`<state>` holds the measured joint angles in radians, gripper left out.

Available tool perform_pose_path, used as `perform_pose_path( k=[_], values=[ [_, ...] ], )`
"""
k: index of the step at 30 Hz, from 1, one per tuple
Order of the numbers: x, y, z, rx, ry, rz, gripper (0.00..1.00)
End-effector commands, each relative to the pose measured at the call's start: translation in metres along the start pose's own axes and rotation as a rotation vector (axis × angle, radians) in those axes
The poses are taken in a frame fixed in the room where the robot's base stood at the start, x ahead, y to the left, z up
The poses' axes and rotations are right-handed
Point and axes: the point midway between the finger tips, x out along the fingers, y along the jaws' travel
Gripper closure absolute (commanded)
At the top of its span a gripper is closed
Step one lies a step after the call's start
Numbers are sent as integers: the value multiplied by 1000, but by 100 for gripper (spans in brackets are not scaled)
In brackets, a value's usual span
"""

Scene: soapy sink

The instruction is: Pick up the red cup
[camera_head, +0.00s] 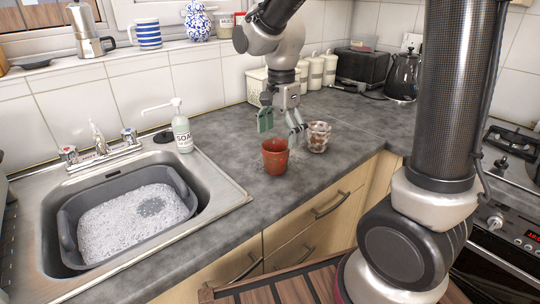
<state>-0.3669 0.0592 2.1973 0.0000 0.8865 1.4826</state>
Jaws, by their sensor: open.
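The red cup (275,157) stands upright on the dark grey countertop, right of the sink and close to the counter's front edge. My gripper (280,128) hangs just above and behind the cup, with its fingers spread apart and nothing between them. A gap seems to separate the fingertips from the cup, but its depth is hard to judge. The cup is in full view. A patterned brown and white cup (318,137) stands close to its right, near my gripper's right finger.
The sink (228,193) with a grey basin (68,238) of suds is at the left. A soap bottle (182,130) stands behind it. White canisters (314,72), a toaster (361,66) and a black kettle (402,77) stand at the back. Counter left of the red cup is clear.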

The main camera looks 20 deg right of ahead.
Motion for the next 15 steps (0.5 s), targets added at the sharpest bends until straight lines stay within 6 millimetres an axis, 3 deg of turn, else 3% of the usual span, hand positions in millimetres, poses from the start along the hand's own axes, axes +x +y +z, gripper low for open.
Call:
perform_pose_path(
  k=[5, 15],
  values=[
    [8, 0, 0, 72, 0, 0, 10],
    [54, -7, 7, 69, 0, 3, 10]
  ],
)
